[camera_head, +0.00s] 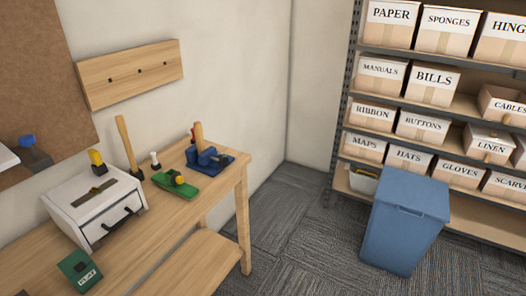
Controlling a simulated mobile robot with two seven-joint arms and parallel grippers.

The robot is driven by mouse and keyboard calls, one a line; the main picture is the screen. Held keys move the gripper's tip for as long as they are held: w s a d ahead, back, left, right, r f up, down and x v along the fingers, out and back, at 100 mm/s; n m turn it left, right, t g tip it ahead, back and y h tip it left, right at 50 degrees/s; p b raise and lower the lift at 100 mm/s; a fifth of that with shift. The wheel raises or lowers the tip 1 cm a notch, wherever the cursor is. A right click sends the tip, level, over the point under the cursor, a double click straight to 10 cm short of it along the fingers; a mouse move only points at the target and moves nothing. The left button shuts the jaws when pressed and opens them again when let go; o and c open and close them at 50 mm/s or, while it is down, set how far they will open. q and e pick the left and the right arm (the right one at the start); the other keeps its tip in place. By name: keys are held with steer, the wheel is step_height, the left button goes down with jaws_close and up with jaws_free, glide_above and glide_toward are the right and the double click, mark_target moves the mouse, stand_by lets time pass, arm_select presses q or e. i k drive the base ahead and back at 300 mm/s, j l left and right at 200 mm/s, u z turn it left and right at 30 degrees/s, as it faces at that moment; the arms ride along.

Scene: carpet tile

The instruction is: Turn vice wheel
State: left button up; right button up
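A blue vice (207,156) stands on a dark blue base plate at the far right corner of the wooden workbench (215,200). An upright tan wooden piece (198,134) rises at the vice. A small dark part shows at its right side; I cannot tell clearly whether this is the wheel. Neither of my grippers is in view.
Left of the vice are a green board (184,191) with a yellow-and-black part, a long wooden handle (128,145), a white box (93,213) and a green case (80,271). A blue bin (405,215) stands before shelves of labelled boxes.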

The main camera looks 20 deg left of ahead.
mark_target(222, 162)
steer(key=i+l, duration=0.1)
steer(key=i, duration=0.35)
steer(key=i+u, duration=0.15)
steer(key=i, duration=0.25)
steer(key=i+l, duration=0.2)
steer(key=i, duration=0.25)
steer(key=i+u, duration=0.2)
steer(key=u, duration=0.25)
steer(key=i+l+u, duration=0.2)
steer(key=u, duration=0.3)
steer(key=i+l+u, duration=0.15)
steer(key=u, duration=0.3)
steer(key=i+l+u, duration=0.15)
steer(key=l+u, duration=0.2)
steer(key=u, duration=0.15)
steer(key=l+u, duration=0.25)
steer(key=u, duration=0.2)
steer(key=i+l, duration=0.05)
